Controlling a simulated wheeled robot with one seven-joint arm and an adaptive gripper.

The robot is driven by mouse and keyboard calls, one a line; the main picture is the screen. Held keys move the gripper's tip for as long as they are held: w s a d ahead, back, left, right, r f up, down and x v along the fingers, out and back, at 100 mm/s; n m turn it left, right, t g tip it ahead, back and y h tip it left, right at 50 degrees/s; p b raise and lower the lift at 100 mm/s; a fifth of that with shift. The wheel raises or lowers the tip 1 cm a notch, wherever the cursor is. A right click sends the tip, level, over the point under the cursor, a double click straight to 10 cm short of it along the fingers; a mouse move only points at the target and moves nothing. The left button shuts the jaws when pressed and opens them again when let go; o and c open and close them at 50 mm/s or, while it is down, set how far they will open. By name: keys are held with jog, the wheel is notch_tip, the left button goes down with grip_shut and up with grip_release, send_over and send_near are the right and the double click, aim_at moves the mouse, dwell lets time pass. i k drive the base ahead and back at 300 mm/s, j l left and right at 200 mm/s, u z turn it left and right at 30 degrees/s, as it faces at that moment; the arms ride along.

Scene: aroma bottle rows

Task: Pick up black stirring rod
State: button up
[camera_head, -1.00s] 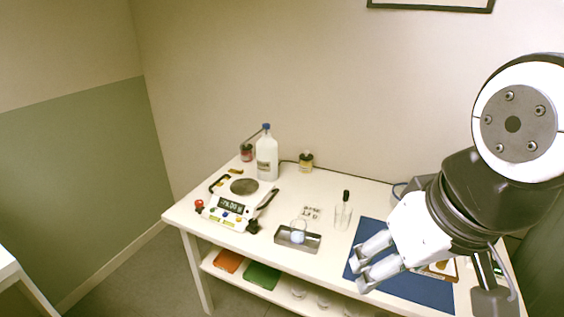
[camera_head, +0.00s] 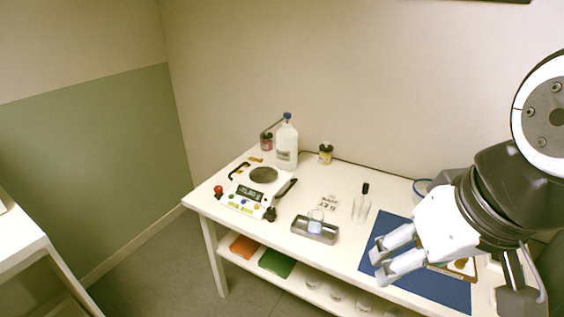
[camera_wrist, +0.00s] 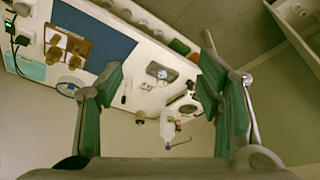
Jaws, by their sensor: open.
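A slim black-topped rod (camera_head: 365,188), which looks like the black stirring rod, stands in a clear glass (camera_head: 361,209) on the white table, left of and behind the blue mat. Its lower part is hard to make out through the glass. My gripper (camera_head: 379,268) is open and empty, over the front left part of the mat, nearer the camera than the glass and apart from it. In the wrist view, the two green-lined fingers of my gripper (camera_wrist: 160,65) are spread wide with nothing between their pads; the rod is too small to tell there.
The blue mat (camera_head: 440,289) covers the right side. A shelf below holds coloured items.

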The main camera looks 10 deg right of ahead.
aim_at(365, 186)
jog(key=i+l, duration=0.35)
jog(key=i+l+z, duration=0.1)
jog(key=i+l, duration=0.2)
jog(key=i, duration=0.2)
